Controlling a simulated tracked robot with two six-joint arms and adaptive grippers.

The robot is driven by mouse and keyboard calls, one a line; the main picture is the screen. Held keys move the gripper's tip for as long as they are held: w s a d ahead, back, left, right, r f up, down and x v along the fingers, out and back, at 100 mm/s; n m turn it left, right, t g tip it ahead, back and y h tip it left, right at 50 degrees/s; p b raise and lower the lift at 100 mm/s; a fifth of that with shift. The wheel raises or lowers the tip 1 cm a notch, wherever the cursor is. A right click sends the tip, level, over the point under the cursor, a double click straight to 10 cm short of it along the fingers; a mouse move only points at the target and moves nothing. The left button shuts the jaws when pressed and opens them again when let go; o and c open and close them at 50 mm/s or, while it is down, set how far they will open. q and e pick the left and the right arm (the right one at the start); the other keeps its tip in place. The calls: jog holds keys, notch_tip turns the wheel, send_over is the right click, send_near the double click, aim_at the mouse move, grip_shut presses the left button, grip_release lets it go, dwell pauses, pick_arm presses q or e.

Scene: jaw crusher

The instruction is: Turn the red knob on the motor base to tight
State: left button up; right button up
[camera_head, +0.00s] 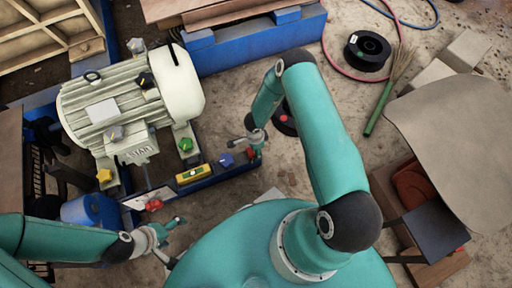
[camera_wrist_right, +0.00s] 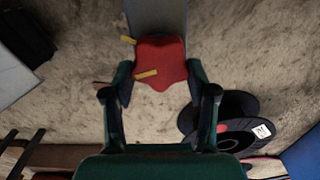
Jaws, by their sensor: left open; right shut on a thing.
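A red star-shaped knob (camera_wrist_right: 163,60) sits between the fingers of my right gripper (camera_wrist_right: 160,84) in the right wrist view, on the end of a grey-blue bar. It has a yellow pointer, and a second yellow mark is beside its upper left. In the head view my right gripper (camera_head: 256,141) is at the right end of the motor base (camera_head: 215,176), mostly covering this knob (camera_head: 251,153). Another red knob (camera_head: 154,205) is at the base's lower left. My left gripper (camera_head: 167,230) is open and empty just below and right of that one. The cream motor (camera_head: 110,105) sits on the base.
Green (camera_head: 185,145), blue (camera_head: 226,160) and yellow (camera_head: 104,175) knobs, and a yellow level (camera_head: 193,175), are close by on the base. A black cable reel (camera_head: 367,51) lies on the floor at the upper right, and another (camera_wrist_right: 239,125) shows near my right fingers.

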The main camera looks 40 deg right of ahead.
jog(key=m, duration=0.4)
jog(key=shift+s+a+m, duration=0.1)
jog(key=shift+s+m, duration=0.2)
jog(key=shift+s, duration=0.1)
jog(key=m, duration=0.4)
jog(key=shift+s+a+f+p, duration=0.1)
jog(key=shift+s+a+p, duration=0.05)
jog(key=shift+p, duration=0.15)
jog(key=o, duration=1.1)
jog(key=shift+o, duration=0.2)
jog(key=shift+w, duration=0.2)
jog(key=shift+w+r, duration=0.1)
jog(key=shift+r, duration=0.45)
notch_tip(320, 180, up, 11)
